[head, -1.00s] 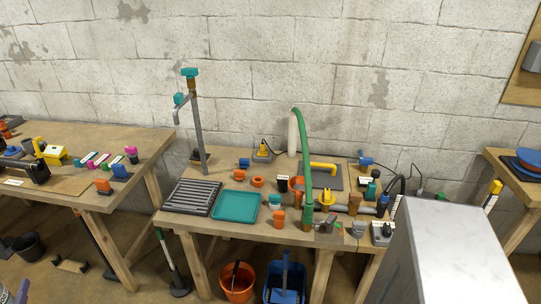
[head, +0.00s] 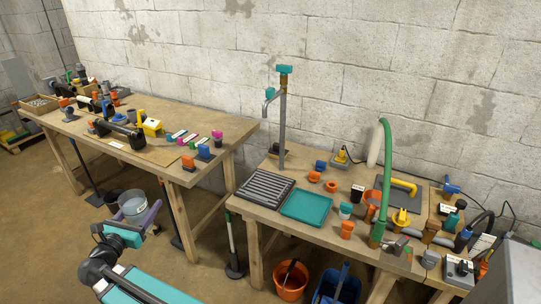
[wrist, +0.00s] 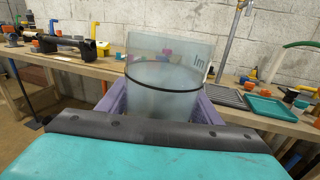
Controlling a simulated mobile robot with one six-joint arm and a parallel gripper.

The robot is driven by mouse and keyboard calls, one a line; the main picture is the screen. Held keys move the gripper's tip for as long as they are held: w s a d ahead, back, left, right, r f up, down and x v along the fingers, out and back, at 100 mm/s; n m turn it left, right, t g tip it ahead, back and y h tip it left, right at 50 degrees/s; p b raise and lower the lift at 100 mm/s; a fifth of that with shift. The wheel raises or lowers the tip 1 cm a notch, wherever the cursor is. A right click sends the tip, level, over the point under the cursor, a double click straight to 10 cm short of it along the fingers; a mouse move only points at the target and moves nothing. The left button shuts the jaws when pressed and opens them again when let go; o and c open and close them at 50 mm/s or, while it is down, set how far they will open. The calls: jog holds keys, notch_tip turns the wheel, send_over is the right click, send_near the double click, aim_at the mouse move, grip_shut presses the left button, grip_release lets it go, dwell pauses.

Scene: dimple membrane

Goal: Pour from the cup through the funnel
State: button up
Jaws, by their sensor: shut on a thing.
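The cup (head: 133,206) is clear and greyish, with a dark line around it and dark lettering near its rim in the wrist view (wrist: 168,72). It looks nearly upright. My gripper (head: 143,221) has purple fingers, one on each side of the cup, and is shut on it. They hold it in the air in front of the left bench. How much is in the cup is hard to tell. An orange flared piece (head: 371,197) beside the green hose on the right bench may be the funnel; the hose partly hides it.
The right bench bears a grey slatted rack (head: 265,188), a teal tray (head: 306,207), a tall tap (head: 283,115), a green hose (head: 386,165) and several small parts. The left bench (head: 150,170) is cluttered. Orange (head: 291,282) and blue (head: 335,288) buckets stand below. Open floor lies between me and the benches.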

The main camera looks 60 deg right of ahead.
jog(key=s+d+m+g+p, duration=0.1)
jog(key=s+d+m+g, duration=0.4)
jog(key=d, duration=0.8)
jog(key=s+d+m+g+h, duration=0.1)
jog(key=s+d+g, duration=0.1)
jog(key=s+d, duration=0.85)
jog(key=s+d+m+g+p, duration=0.1)
jog(key=s+d+m+g, duration=0.2)
jog(key=d, duration=1.3)
jog(key=s+d+m+g+y, duration=0.1)
jog(key=s+d+m+g, duration=0.1)
jog(key=s+d, duration=0.5)
jog(key=s+d+r+m+g+y+p, duration=0.1)
jog(key=s+d+g, duration=0.3)
jog(key=s, duration=1.5)
jog(key=s+d+m+g+y, duration=0.2)
jog(key=s+d+m+g, duration=0.2)
jog(key=s+d, duration=0.5)
jog(key=s, duration=0.5)
jog(key=shift+d+r+y, duration=0.3)
jog(key=shift+d+r, duration=0.05)
jog(key=shift+w+d+r+m+b, duration=0.15)
jog(key=shift+w+m+b, duration=0.1)
jog(key=shift+m+b, duration=0.55)
